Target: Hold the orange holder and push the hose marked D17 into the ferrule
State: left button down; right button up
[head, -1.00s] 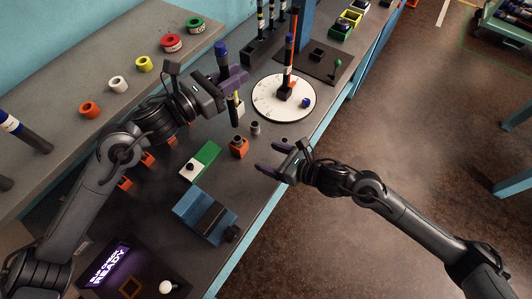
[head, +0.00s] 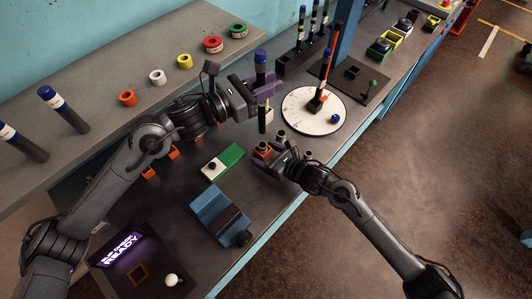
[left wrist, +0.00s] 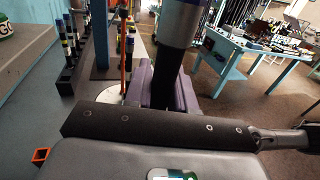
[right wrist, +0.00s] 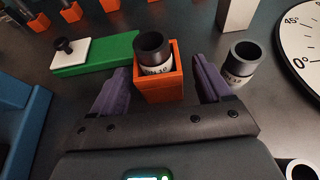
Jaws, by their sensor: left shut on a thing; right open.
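My left gripper (head: 264,88) is shut on an upright dark hose (head: 262,58) with a blue top end. The hose is large in the left wrist view (left wrist: 178,60); I cannot read its marking. Its lower end hangs above and close to the orange holder (head: 262,151). In the right wrist view the orange holder (right wrist: 158,90) holds an upright dark ferrule (right wrist: 152,48) with a pale printed band. My right gripper (right wrist: 162,88) is open, with one purple finger on each side of the holder.
A second ferrule (right wrist: 240,62) stands just outside the right finger. A green and white block (right wrist: 100,50) lies to the left. A white dial (head: 313,110), a blue fixture (head: 220,217) and a rack of hoses (head: 295,62) share the bench. Coloured rings line the shelf.

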jog(key=shift+w+a, duration=0.15)
jog(key=c, duration=1)
jog(key=shift+c, duration=0.2)
pick_arm(q)
notch_tip(320, 180, down, 10)
jog(key=n+t+y, duration=0.2)
jog(key=t, duration=0.1)
jog(key=shift+w+a+f+n+t+y, duration=0.15)
jog(key=shift+n+t+y, duration=0.25)
